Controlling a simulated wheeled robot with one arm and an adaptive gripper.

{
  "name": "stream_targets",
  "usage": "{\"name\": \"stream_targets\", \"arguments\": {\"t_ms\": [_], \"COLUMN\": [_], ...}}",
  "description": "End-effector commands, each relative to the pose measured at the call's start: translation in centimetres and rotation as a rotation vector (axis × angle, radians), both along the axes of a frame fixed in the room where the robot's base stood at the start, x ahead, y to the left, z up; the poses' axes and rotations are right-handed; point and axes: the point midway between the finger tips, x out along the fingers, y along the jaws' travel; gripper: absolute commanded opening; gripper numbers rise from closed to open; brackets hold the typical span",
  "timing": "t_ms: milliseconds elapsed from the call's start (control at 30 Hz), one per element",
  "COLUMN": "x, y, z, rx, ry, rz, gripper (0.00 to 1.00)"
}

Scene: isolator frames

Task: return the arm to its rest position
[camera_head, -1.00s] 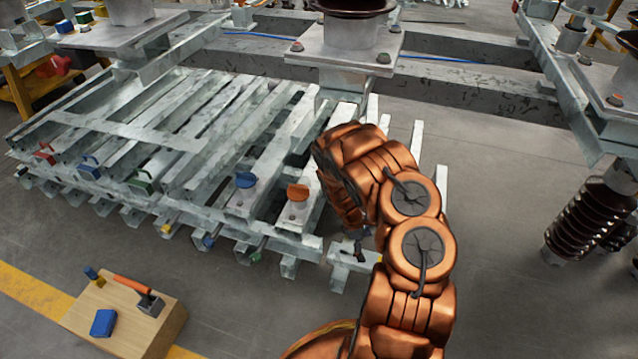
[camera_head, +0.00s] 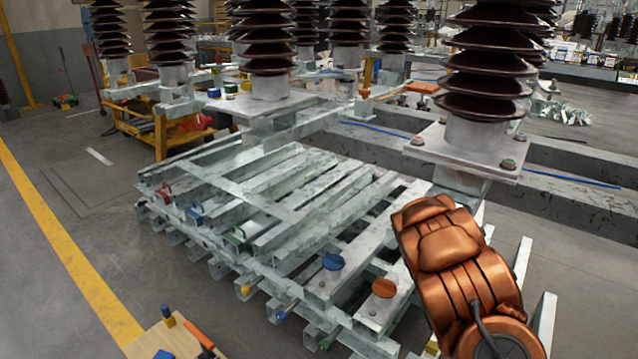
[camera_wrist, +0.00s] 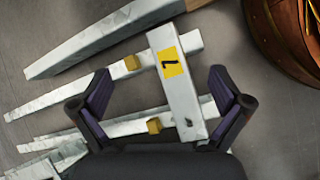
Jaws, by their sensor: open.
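My copper-coloured arm (camera_head: 455,260) shows at the lower right of the head view, bent beside the right end of the steel frame stack. My gripper is hidden there. In the wrist view my gripper (camera_wrist: 165,98) is open, its two dark pads apart. Between and beyond the pads is a pale steel bar (camera_wrist: 181,95) with a yellow label marked with a dark figure. I see nothing held, and I cannot tell whether a pad touches the bar.
Steel frames (camera_head: 255,240) are stacked on the floor, with a blue knob (camera_head: 333,261) and an orange knob (camera_head: 384,287) on top. Ribbed insulators (camera_head: 490,60) stand behind.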

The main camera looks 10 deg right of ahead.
Motion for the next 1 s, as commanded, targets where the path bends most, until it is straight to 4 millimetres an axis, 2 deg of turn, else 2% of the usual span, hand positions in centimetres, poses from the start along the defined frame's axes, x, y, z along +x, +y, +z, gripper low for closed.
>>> {"name": "stream_targets", "arguments": {"t_ms": [100, 467, 767, 1000], "x": [-1.0, -3.4, -4.0, -4.5], "y": [0.8, 3.2, 6.2, 9.9], "z": [2.6, 8.5, 17.5, 26.0], "rx": [-0.046, -0.118, -0.12, -0.095], "ry": [-0.015, -0.059, -0.118, -0.186], "rz": [-0.052, -0.167, -0.232, -0.285], "gripper": [1.0, 1.0, 1.0, 1.0]}}
